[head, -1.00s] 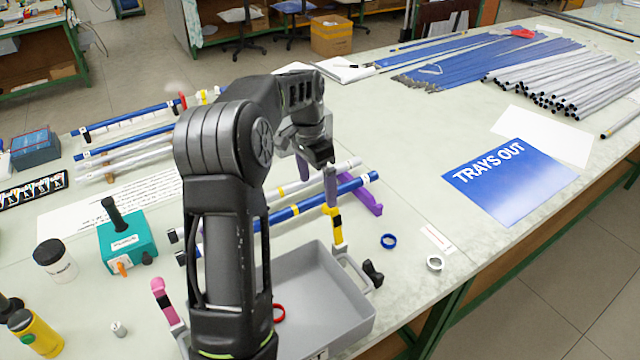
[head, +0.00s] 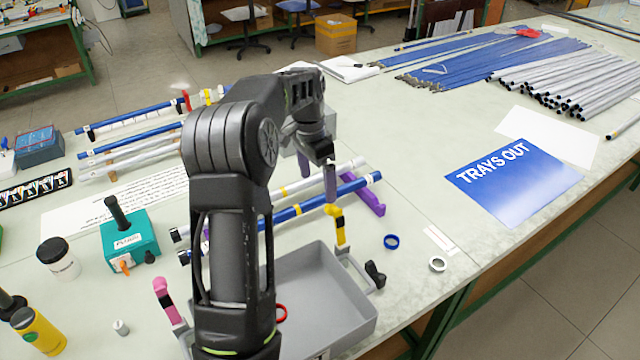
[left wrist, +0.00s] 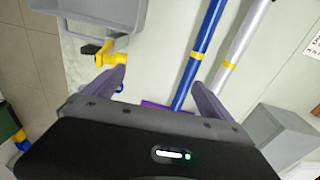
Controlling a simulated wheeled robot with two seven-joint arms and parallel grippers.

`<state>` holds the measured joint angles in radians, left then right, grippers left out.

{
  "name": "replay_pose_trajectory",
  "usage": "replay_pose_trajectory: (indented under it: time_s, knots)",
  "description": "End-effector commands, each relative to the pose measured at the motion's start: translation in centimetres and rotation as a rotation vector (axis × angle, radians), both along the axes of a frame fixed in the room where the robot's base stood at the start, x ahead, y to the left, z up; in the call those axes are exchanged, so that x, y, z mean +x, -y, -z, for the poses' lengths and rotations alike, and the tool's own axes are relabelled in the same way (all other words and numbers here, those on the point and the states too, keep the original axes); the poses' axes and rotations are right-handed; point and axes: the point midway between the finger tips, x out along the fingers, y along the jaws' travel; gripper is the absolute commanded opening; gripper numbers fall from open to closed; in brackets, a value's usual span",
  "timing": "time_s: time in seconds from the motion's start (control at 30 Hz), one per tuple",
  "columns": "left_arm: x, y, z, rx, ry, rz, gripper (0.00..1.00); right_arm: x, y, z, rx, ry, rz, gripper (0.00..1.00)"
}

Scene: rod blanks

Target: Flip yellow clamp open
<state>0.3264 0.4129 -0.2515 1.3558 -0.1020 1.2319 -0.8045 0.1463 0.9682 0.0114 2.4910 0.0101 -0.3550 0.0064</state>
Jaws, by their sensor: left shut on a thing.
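The yellow clamp (head: 341,238) stands at the far right corner of the grey tray, by its handle, with a black section near its top. In the left wrist view the yellow clamp (left wrist: 112,60) lies by the tip of the left-hand finger. My left gripper (head: 318,172) points down just above and behind the clamp. In the left wrist view the fingers of my left gripper (left wrist: 160,78) stand apart, with bare table and part of a blue rod showing beyond the gap. I see nothing held between them. Whether a fingertip touches the clamp is unclear. My right gripper is out of view.
The grey tray (head: 350,290) lies in front, partly behind my left arm. A pink clamp (head: 164,290) is at its left. Blue (head: 300,207) and silver rods lie on a purple rest (head: 372,202).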

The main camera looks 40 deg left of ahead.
Motion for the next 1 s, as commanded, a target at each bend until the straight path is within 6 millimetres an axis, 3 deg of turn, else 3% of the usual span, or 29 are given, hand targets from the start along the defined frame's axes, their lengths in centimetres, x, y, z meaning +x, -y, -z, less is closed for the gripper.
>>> replay_pose_trajectory:
  time_s: [0.07,0.33,0.4,0.6,1.0]
  knots:
    - [-0.6,-0.7,0.1,0.015,-0.010,-0.006,0.46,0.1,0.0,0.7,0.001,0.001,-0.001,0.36]
    - [-1.1,0.6,-6.0,-0.009,-0.012,0.005,0.46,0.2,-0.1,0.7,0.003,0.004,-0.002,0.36]
    - [-1.3,0.8,-7.6,-0.014,-0.016,0.007,0.46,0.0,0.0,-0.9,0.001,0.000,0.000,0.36]
    - [-1.5,1.1,-8.6,-0.020,-0.016,0.010,0.46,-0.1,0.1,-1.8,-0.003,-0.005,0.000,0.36]
    - [-1.5,1.2,-8.5,-0.021,-0.016,0.011,0.46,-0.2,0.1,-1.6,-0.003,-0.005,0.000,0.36]
